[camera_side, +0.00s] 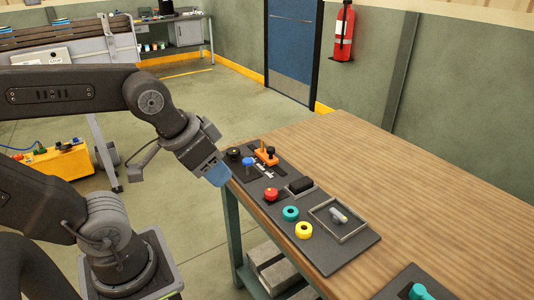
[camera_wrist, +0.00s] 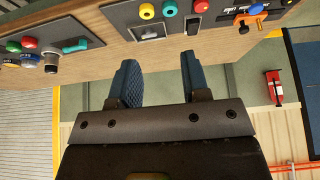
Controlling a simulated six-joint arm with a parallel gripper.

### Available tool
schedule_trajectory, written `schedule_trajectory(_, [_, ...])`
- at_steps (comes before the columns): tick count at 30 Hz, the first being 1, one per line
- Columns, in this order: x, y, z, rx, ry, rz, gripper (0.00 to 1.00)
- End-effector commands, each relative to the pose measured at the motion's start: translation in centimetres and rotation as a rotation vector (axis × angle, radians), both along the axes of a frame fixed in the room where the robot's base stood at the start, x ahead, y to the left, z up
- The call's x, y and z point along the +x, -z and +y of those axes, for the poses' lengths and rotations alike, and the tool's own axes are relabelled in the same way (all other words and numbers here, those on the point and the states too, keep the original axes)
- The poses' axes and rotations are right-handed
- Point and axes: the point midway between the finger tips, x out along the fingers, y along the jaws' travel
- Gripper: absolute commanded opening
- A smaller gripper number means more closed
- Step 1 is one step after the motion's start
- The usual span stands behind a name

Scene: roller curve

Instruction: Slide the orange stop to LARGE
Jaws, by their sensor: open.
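The orange stop (camera_side: 265,155) is on the dark panel at the far left end of the table, with a dark knob on it. In the wrist view the orange stop (camera_wrist: 250,17) is near the top right edge, beside white scale markings too small to read. I cannot tell its setting. My gripper (camera_side: 215,172) is left of the panel in the side view, apart from the stop. In the wrist view my gripper (camera_wrist: 160,75) has its two blue fingers spread, with nothing between them.
The panel (camera_side: 350,252) also carries a blue knob (camera_side: 248,162), a black knob (camera_side: 233,154), a red button (camera_side: 271,194), a black block (camera_side: 300,186), teal (camera_side: 290,213) and yellow (camera_side: 304,230) rings, and a framed grey toggle (camera_side: 339,215).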

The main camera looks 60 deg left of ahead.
Motion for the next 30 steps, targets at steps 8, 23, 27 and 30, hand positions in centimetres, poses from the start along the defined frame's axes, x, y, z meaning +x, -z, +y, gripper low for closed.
schedule_trajectory(8, [0.0,0.0,0.0,0.000,0.000,0.000,0.43])
schedule_trajectory(23, [4.9,-2.7,1.8,-0.022,-0.114,0.076,0.56])
schedule_trajectory(27, [10.1,-4.2,4.3,-0.048,-0.228,0.148,0.56])
schedule_trajectory(30, [13.8,-4.5,6.6,-0.068,-0.309,0.199,0.56])
